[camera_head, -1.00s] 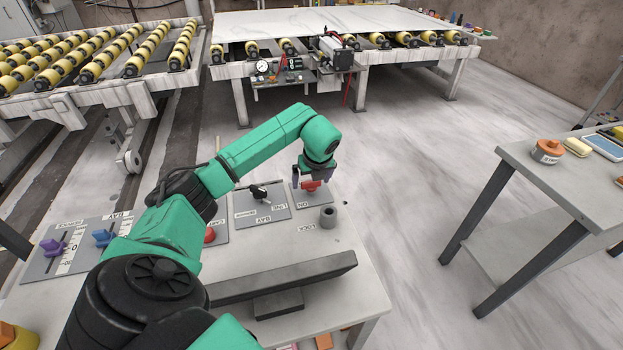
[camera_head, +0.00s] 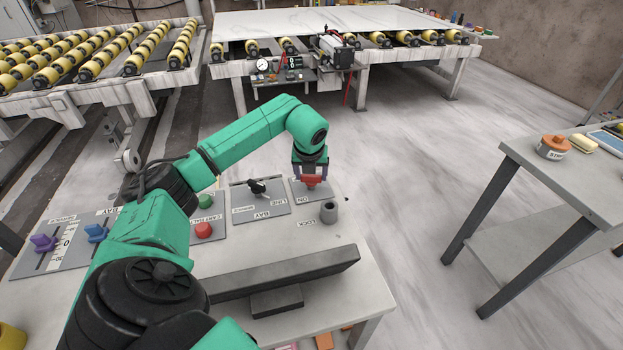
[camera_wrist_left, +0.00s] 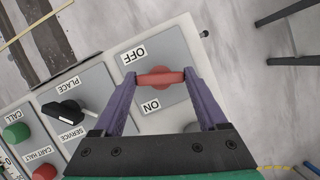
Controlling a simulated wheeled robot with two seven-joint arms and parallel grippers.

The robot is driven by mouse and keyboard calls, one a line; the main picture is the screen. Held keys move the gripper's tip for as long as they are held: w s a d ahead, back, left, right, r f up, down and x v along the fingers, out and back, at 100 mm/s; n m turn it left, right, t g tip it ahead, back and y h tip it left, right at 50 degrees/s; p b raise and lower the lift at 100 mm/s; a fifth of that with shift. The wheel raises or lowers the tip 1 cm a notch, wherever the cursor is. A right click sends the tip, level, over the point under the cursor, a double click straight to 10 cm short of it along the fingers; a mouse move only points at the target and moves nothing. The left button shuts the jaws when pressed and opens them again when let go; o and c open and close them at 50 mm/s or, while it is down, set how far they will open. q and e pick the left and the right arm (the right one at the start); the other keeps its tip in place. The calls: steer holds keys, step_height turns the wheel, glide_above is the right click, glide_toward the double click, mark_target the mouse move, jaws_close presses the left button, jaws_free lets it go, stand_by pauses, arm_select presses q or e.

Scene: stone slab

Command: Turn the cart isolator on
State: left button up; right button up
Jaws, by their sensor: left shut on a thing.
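The cart isolator is a red rotary handle (camera_head: 312,181) on a grey plate (camera_head: 298,193) at the far right end of the control bench. The wrist view shows the red handle (camera_wrist_left: 160,77) lying nearly level in the picture, between the OFF label (camera_wrist_left: 133,54) and the ON label (camera_wrist_left: 152,106). My left gripper (camera_head: 311,176) is over it from above. In the wrist view its purple fingers (camera_wrist_left: 160,80) are shut on the two ends of the handle. The fingers partly hide the plate. My right gripper does not show.
Beside it are a plate with a black selector (camera_head: 257,187), then a green button (camera_head: 205,201) and a red button (camera_head: 203,230). A grey cylinder (camera_head: 329,212) stands near the LOCK label. A dark bar (camera_head: 285,272) lies in front. A side table (camera_head: 570,190) stands right.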

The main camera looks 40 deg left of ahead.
arm_select(q)
steer(key=m+h+b, duration=0.1)
steer(key=m+b, duration=0.1)
steer(key=m, duration=0.1)
steer(key=shift+a+f+m+t, duration=0.1)
steer(key=shift+a+m+t, duration=0.05)
steer(key=shift+m+t, duration=0.25)
steer(key=m+h, duration=0.1)
steer(key=m, duration=0.1)
steer(key=shift+m+b, duration=0.3)
steer(key=shift+b, duration=0.1)
steer(key=m, duration=0.1)
steer(key=m+h, duration=0.1)
steer(key=m, duration=0.1)
steer(key=shift+a+r+m+h, duration=0.15)
steer(key=shift+r+m+h, duration=0.15)
steer(key=shift+h, duration=0.1)
steer(key=shift+a+m+g+h+p, duration=0.1)
steer(key=shift+m+g+h+p, duration=0.35)
steer(key=shift+m, duration=1.55)
steer(key=shift+h, duration=0.25)
steer(key=o, duration=1.3)
steer(key=shift+f, duration=0.1)
steer(key=v, duration=1.4)
steer(key=shift+s+r, duration=0.25)
steer(key=shift+a, duration=0.1)
